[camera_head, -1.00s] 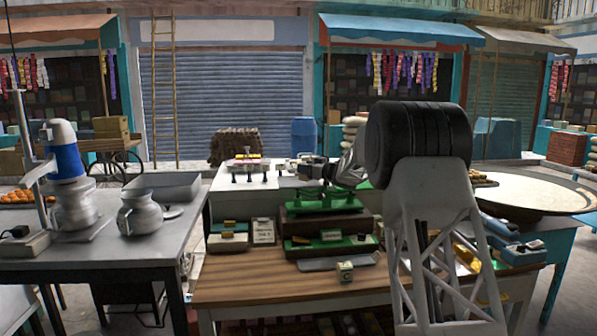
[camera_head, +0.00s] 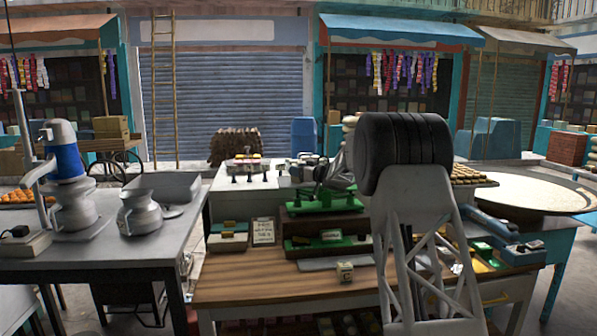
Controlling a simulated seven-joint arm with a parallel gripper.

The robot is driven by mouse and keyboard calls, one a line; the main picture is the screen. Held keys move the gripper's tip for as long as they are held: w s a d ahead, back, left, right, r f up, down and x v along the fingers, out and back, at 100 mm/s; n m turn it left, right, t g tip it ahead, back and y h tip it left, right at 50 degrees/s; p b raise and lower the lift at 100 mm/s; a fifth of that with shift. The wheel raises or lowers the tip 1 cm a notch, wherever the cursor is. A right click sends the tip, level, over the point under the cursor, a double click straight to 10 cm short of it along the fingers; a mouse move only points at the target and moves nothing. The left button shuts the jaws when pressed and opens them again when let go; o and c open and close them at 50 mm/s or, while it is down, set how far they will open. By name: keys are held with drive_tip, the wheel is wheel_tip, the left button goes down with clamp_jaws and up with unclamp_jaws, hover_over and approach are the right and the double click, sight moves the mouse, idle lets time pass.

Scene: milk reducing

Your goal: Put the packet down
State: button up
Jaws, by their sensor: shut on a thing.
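My gripper (camera_head: 312,168) is small and dark in the view. It is over the far side of the stall, above and behind the green stand (camera_head: 320,203), and partly hidden by my own arm. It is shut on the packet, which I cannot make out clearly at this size.
A pale counter (camera_head: 245,186) with several small items stands behind the green stand. A small sign (camera_head: 263,231) stands to its left. A grey table (camera_head: 110,248) with metal pots is at left. A large round pan (camera_head: 535,192) is at right. The wooden table's front left is bare.

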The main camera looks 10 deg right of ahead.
drive_tip(key=shift+f, duration=0.15)
drive_tip(key=o, duration=0.9)
drive_tip(key=shift+o, duration=0.2)
drive_tip(key=shift+r, duration=0.2)
drive_tip(key=shift+s+d, duration=0.15)
drive_tip(key=shift+d, duration=0.05)
drive_tip(key=v, duration=1.1)
drive_tip(key=shift+s+d, duration=0.15)
drive_tip(key=shift+s, duration=0.05)
drive_tip(key=shift+r, duration=0.15)
